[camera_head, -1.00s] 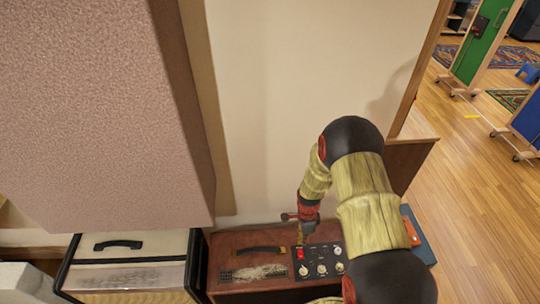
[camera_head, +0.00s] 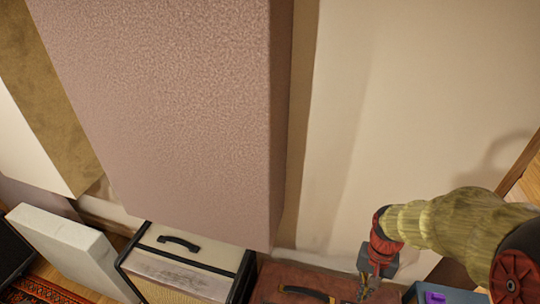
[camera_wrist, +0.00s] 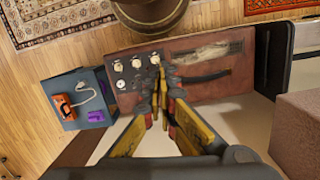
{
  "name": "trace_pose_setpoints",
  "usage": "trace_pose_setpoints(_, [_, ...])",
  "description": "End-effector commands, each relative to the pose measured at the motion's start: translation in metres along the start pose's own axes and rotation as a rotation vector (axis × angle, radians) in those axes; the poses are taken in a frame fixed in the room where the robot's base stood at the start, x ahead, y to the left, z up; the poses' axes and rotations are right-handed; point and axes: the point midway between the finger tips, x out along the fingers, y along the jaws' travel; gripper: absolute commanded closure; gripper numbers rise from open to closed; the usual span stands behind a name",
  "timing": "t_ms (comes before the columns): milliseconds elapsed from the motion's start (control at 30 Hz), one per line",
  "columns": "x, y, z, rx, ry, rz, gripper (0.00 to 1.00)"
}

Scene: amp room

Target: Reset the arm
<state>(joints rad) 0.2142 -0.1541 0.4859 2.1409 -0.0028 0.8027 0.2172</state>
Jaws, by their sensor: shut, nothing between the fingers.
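My gripper (camera_head: 367,288) is at the lower right of the head view, at the brown-red amplifier (camera_head: 300,278). In the wrist view my gripper (camera_wrist: 160,88) has its fingertips together with nothing between them. The fingertips overlap the control panel of the brown-red amplifier (camera_wrist: 215,85), beside its pale knobs (camera_wrist: 137,62). I cannot tell whether they touch the panel. My arm (camera_head: 450,220) reaches in from the right edge, bent downward at the wrist.
A cream amplifier (camera_head: 185,255) stands left of the brown-red one. A large pinkish panel (camera_head: 170,110) hangs close above them. A blue box (camera_wrist: 70,110) holding orange and purple items sits beside the amplifier. A round brown object (camera_wrist: 150,14) and wooden floor lie beyond.

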Motion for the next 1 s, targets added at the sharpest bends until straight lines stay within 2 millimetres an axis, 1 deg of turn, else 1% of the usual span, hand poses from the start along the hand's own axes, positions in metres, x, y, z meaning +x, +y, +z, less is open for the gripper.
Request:
trace_pose_setpoints(33, [-0.025, -0.004, 0.009, -0.064, 0.044, -0.007, 1.0])
trace_pose_setpoints(100, [-0.053, -0.007, 0.023, -0.149, 0.097, -0.013, 1.0])
trace_pose_setpoints(200, [-0.089, -0.011, 0.044, -0.247, 0.18, -0.021, 1.0])
trace_pose_setpoints(400, [-0.151, -0.019, 0.083, -0.348, 0.377, -0.049, 1.0])
trace_pose_setpoints(500, [-0.178, -0.023, 0.096, -0.373, 0.479, -0.071, 1.0])
trace_pose_setpoints(600, [-0.202, -0.027, 0.104, -0.394, 0.56, -0.09, 1.0])
trace_pose_setpoints(700, [-0.217, -0.03, 0.109, -0.409, 0.61, -0.103, 1.0])
trace_pose_setpoints(800, [-0.22, -0.033, 0.112, -0.42, 0.622, -0.108, 1.0])
trace_pose_setpoints(1000, [-0.22, -0.034, 0.111, -0.423, 0.619, -0.108, 1.0])
